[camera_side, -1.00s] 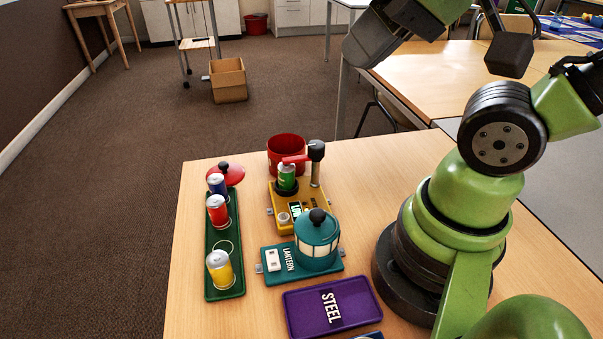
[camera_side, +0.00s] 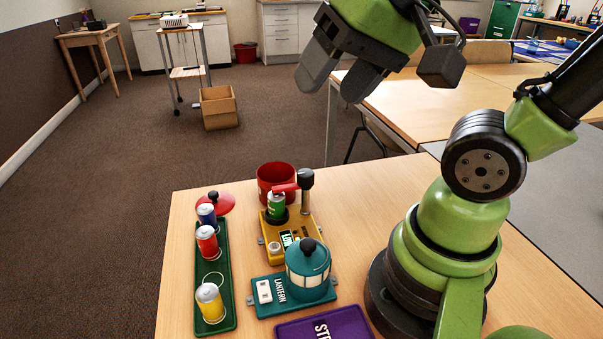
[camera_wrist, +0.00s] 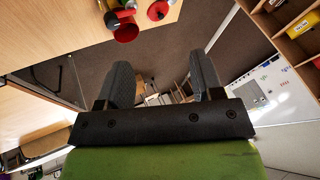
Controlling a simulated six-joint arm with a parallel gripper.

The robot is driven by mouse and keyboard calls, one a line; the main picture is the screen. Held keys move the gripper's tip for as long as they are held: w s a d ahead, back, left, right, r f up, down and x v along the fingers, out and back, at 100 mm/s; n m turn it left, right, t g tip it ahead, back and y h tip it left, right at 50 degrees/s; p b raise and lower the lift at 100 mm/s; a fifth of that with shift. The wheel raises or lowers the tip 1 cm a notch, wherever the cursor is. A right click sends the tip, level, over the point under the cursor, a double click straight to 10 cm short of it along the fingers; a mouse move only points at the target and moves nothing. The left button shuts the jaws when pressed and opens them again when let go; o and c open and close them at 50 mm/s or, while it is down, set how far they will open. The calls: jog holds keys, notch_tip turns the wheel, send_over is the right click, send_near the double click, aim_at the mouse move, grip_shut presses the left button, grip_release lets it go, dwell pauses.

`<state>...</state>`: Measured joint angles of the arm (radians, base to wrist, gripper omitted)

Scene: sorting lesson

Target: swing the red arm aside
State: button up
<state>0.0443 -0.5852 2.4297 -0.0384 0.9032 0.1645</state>
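The red arm (camera_side: 284,187) reaches left from a dark-topped post (camera_side: 306,190) on a yellow device (camera_side: 298,250). It lies over the top of a green can (camera_side: 276,206) that stands upright on the device. Whether the arm touches the can is too small to tell. My gripper (camera_side: 328,90) is open and empty, high above and beyond the table's far edge, well apart from the red arm. In the wrist view my gripper (camera_wrist: 160,82) shows two spread fingers with nothing between them.
A red pot (camera_side: 275,178) stands just behind the device. A teal lantern (camera_side: 307,275) sits in front. A green tray (camera_side: 222,312) at left holds blue, red and yellow cans, with a red lid (camera_side: 226,202) at its far end. A purple STEEL tray (camera_side: 340,325) is nearest.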

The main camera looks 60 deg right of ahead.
jog(key=w+d+f+m+g+h, duration=0.1)
jog(key=w+d+f+m+g, duration=0.25)
jog(key=w+m, duration=0.25)
jog(key=m+g, duration=0.3)
jog(key=m, duration=0.3)
send_near(306, 173)
jog(key=shift+t, duration=0.25)
notch_tip(306, 173, down, 10)
jog(key=shift+s+a+r, duration=0.15)
jog(key=c, duration=0.9)
